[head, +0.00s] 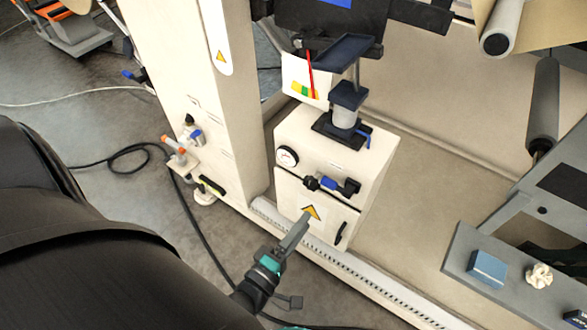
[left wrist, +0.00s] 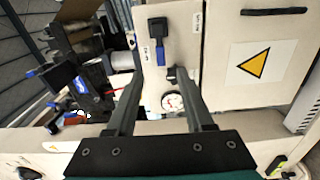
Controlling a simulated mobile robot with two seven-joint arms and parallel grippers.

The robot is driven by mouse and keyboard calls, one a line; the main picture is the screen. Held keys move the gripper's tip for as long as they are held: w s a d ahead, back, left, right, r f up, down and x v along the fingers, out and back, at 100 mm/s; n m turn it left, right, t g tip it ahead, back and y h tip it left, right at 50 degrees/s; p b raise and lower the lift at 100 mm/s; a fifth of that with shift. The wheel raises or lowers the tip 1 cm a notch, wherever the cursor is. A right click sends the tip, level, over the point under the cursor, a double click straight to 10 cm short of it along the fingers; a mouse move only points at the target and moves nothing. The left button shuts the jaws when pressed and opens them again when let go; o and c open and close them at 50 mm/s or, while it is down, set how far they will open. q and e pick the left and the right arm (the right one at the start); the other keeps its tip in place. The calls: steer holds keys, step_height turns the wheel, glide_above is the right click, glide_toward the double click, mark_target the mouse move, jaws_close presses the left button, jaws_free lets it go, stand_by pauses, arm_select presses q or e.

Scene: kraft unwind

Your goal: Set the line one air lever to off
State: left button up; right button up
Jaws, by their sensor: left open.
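The cream cabinet (head: 325,160) stands at the centre of the head view with a round gauge (head: 288,157) on its face. Beside the gauge is a valve fitting with a blue part (head: 328,183) and a black block (head: 349,187); which piece is the line one air lever I cannot tell. My left gripper (head: 304,218) is in front of the cabinet, below the fitting. In the left wrist view its two fingers (left wrist: 160,72) are apart and empty, with the gauge (left wrist: 172,101) and a small black fitting (left wrist: 177,73) showing between them.
A yellow warning sign (left wrist: 254,62) and a black handle (head: 341,233) are on the cabinet door. A blue block (head: 487,267) lies on the grey shelf at right. A black cable lies on the floor.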

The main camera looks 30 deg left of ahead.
arm_select(q)
steer(key=shift+s, duration=1.5)
arm_select(e)
steer(key=shift+s+d+f, duration=0.2)
steer(key=shift+s+f, duration=0.05)
steer(key=shift+f, duration=0.1)
arm_select(q)
steer(key=s+a+f+m+g+p, duration=0.1)
steer(key=s+f+m+g+p, duration=0.25)
steer(key=f+m+g, duration=0.7)
steer(key=s+a+f+m+g+p, duration=0.1)
steer(key=s+a+f+m+g, duration=0.1)
steer(key=s+f+m, duration=0.2)
steer(key=s+a+f+m+g+y+p, duration=0.1)
steer(key=s+a+f+m+g, duration=0.2)
steer(key=s+f+m, duration=0.2)
steer(key=s+f, duration=0.3)
steer(key=s, duration=0.2)
steer(key=shift+s+a, duration=0.15)
steer(key=shift+s, duration=0.05)
arm_select(e)
steer(key=s+d+f, duration=0.3)
steer(key=s+d, duration=0.2)
steer(key=s, duration=0.3)
steer(key=shift+s+d+f+h, duration=0.15)
steer(key=shift+d+h, duration=0.1)
steer(key=shift+h, duration=0.05)
